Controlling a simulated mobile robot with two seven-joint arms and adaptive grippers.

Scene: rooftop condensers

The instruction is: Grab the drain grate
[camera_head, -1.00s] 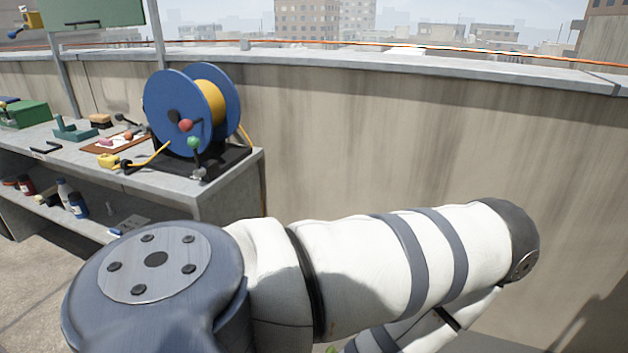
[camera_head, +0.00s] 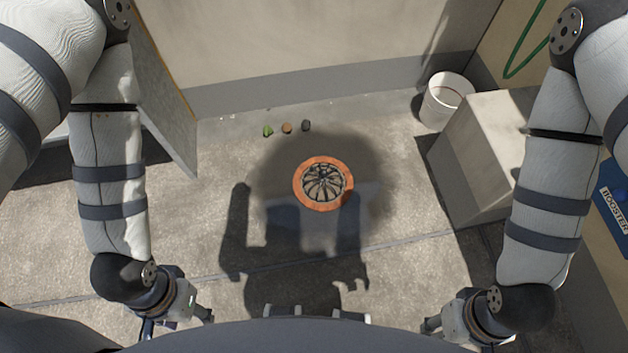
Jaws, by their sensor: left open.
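The drain grate (camera_head: 323,182) is a dark, domed, ribbed piece set inside an orange ring (camera_head: 300,189) on the roof floor, in the middle of the head view. A dark damp patch surrounds it. My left gripper (camera_head: 205,315) is at the lower left, open, well short of the grate and apart from it. My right gripper (camera_head: 428,326) is at the lower right, also apart from the grate. Its fingers are small and partly hidden, so its opening is unclear. Nothing covers the grate.
Three small objects (camera_head: 287,128) lie behind the grate near the wall. A white bucket (camera_head: 446,100) and a pale block (camera_head: 478,160) stand at right. A grey panel (camera_head: 165,100) stands at left. The floor around the grate is clear.

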